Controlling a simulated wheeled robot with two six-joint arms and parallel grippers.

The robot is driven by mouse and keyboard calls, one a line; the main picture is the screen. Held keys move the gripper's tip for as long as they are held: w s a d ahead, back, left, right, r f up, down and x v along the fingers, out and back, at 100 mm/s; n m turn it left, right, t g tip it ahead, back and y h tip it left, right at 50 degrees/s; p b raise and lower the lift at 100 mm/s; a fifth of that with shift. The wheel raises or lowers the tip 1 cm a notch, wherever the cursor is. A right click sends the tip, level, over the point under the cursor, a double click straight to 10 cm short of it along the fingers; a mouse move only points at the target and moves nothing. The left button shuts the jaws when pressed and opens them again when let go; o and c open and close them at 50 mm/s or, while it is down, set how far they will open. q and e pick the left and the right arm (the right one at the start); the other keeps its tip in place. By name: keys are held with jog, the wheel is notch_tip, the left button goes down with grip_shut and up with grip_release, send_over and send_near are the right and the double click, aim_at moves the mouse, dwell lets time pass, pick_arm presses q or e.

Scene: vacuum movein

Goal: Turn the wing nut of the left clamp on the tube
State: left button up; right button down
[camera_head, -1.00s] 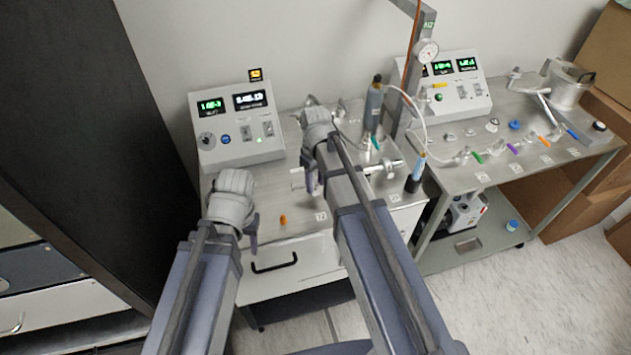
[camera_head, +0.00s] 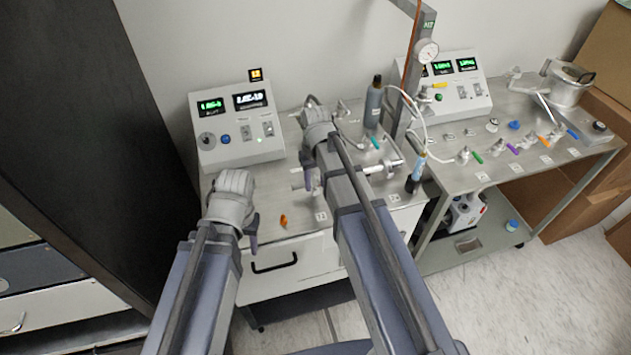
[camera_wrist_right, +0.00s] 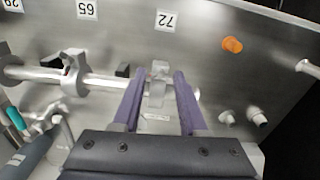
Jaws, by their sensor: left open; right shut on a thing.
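A metal tube (camera_wrist_right: 105,80) runs across the right wrist view with clamps on it. My right gripper (camera_wrist_right: 158,82) has its purple fingers on either side of a metal clamp piece (camera_wrist_right: 158,92), shut on what appears to be its wing nut. A second clamp (camera_wrist_right: 75,68) sits on the tube to the left in that view. In the head view my right gripper (camera_head: 308,180) is over the bench, partly hidden by its own arm, and the tube (camera_head: 382,169) shows to its right. My left gripper (camera_head: 252,232) is open and empty above the bench's front left.
A small orange piece (camera_head: 284,221) lies on the metal bench (camera_head: 300,226) between the grippers. A control box (camera_head: 235,128) stands behind. A dark cylinder (camera_head: 373,105) and a blue bottle (camera_head: 417,172) stand right of the right arm. A dark cabinet (camera_head: 85,120) is at left.

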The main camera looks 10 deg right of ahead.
aim_at(315, 185)
jog(key=shift+c, duration=2.2)
grip_release()
jog(key=shift+r, duration=0.1)
notch_tip(315, 185, up, 8)
jog(key=p, duration=0.8)
jog(key=shift+f, duration=0.2)
